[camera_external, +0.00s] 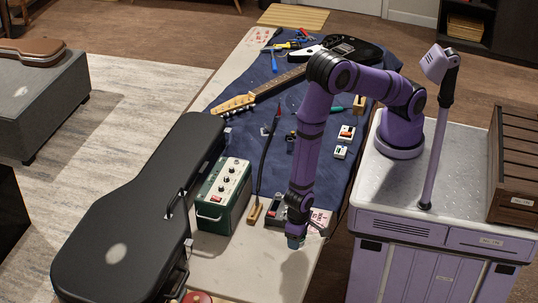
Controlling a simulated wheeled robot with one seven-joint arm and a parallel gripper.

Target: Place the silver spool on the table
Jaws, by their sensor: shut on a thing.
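My gripper (296,233) points down over the near right part of the table (235,262). It is shut on a small, round, grey-teal thing (294,242), which looks like the silver spool. The spool is mostly hidden by the gripper and too small to see in detail. It is above or at the pale bare tabletop, near the right edge; I cannot tell whether it touches.
A green amplifier (222,195) and a black guitar case (135,225) stand left of my gripper. A blue cloth (240,135) bears a guitar (345,50). Pale tabletop in front is clear.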

